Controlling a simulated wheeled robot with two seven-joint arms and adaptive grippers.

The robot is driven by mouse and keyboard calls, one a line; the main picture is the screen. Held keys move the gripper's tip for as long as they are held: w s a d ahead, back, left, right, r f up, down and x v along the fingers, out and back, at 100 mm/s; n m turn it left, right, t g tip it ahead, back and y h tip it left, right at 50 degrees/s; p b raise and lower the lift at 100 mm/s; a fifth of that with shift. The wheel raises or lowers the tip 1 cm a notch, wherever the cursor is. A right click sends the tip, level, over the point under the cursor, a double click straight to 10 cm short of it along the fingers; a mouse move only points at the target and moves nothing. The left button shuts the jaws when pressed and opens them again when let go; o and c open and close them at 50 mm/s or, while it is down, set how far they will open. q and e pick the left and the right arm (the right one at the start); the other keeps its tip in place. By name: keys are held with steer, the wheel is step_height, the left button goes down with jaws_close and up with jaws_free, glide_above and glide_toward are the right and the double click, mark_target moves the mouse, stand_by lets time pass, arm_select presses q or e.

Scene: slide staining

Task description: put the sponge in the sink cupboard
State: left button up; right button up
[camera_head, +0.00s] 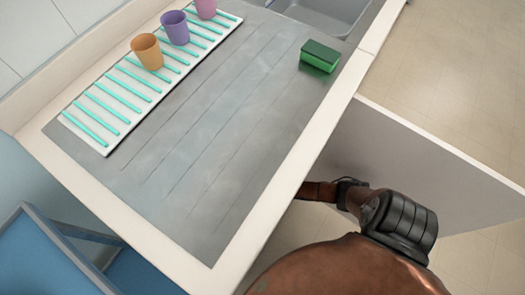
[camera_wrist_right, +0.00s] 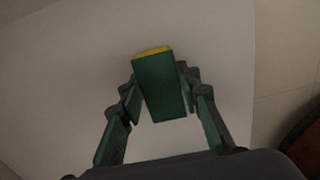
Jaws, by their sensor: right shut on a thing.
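My right gripper (camera_wrist_right: 160,95) is shut on a green block with a yellow end, which looks like the sponge (camera_wrist_right: 163,90). It is held out in front of a pale flat surface. In the head view my right arm reaches left under the counter's front edge, so its gripper and the held sponge are hidden there. The open cupboard door (camera_head: 410,165) is a pale panel standing out from below the counter. The cupboard's inside is hidden by the counter. My left gripper is not in view.
A green block with a darker top (camera_head: 319,56) sits on the grey counter (camera_head: 225,110) near the sink (camera_head: 325,12). Orange (camera_head: 147,52), purple (camera_head: 175,28) and pink cups stand on a striped rack (camera_head: 95,120). A blue chair-like object (camera_head: 60,265) stands lower left.

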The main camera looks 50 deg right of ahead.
stand_by(0.3)
steer(key=shift+f, duration=0.2)
steer(key=o, duration=0.8)
steer(key=shift+c, duration=0.2)
steer(key=shift+r, duration=0.1)
